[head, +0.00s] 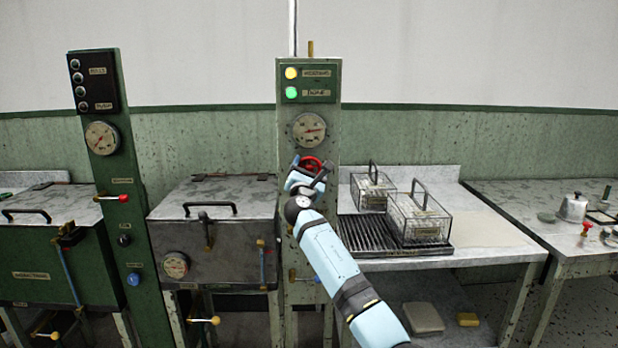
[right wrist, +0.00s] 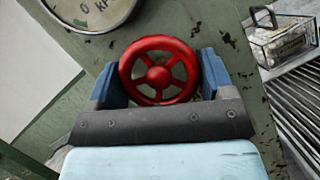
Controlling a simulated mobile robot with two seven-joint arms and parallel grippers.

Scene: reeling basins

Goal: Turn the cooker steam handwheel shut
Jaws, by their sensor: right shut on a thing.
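The red handwheel (head: 310,164) is on the front of a green post (head: 291,220), below a round gauge (head: 309,130). In the right wrist view the spoked handwheel (right wrist: 159,71) sits between the two blue fingers of my right gripper (right wrist: 160,78). The fingers are shut on its rim from both sides. In the head view my right gripper (head: 308,176) reaches the post from below and hides the lower part of the wheel. My left gripper is not in view.
A metal-lidded cooker box (head: 215,235) stands left of the post, close to my right arm. Right of it, a bench holds a black slatted rack (head: 376,232) and wire baskets (head: 420,215). A yellow lamp (head: 291,73) and a green lamp (head: 291,93) glow on the post.

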